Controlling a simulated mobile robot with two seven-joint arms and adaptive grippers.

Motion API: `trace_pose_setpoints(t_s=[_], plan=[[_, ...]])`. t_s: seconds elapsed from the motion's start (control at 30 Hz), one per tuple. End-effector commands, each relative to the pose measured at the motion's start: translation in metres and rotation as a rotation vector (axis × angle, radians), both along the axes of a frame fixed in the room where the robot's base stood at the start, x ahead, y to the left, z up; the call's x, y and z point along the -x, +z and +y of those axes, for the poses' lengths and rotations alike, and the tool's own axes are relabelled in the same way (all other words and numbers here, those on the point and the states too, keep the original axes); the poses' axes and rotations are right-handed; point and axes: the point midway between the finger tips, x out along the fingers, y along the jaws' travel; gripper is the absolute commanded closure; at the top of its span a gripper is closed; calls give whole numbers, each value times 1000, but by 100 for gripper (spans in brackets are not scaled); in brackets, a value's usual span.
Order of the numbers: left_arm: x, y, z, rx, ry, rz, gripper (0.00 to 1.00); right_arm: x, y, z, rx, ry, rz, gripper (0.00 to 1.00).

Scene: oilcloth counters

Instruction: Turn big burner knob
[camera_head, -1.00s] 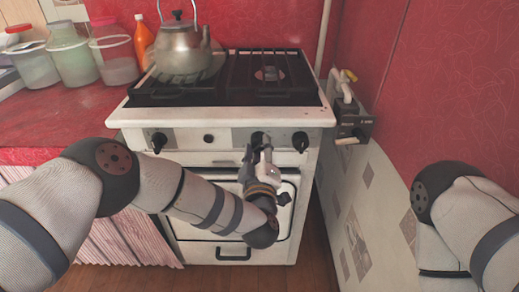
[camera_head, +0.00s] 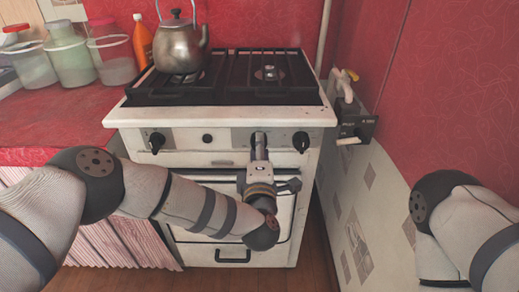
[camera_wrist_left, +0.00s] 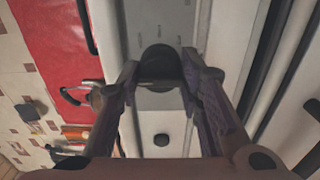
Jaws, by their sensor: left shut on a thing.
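The white stove (camera_head: 225,118) stands ahead, with dark knobs on its front panel. A dark round knob (camera_wrist_left: 159,62) right of the panel's middle lies between the fingertips of my left gripper (camera_head: 259,140). In the left wrist view my left gripper (camera_wrist_left: 160,75) has a finger on either side of this knob and is shut on it. In the head view the gripper mostly hides the knob. Another knob (camera_head: 157,142) is at the left, one (camera_head: 301,142) at the right, and a small round button (camera_head: 208,138) between. My right gripper is out of view.
A metal kettle (camera_head: 181,48) stands on the stove's left burner; the right burner (camera_head: 268,73) is bare. Jars (camera_head: 68,55) and an orange bottle (camera_head: 143,42) stand on the red counter (camera_head: 60,115) at left. A wall valve (camera_head: 355,122) is right of the stove.

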Motion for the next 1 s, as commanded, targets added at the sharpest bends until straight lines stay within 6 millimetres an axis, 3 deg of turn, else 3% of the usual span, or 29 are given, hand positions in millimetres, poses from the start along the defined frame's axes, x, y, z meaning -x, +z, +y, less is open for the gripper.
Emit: trace_pose_setpoints(t_s=[0.57, 0.6, 0.67, 1.0], plan=[[1, -1, -1, 30, -3, 4, 95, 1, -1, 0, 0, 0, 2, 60], [1, -1, -1, 30, -3, 4, 62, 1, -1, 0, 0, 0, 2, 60], [1, -1, -1, 30, -3, 4, 49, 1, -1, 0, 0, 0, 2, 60], [3, -1, -1, 29, -2, 2, 47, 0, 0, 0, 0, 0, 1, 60]])
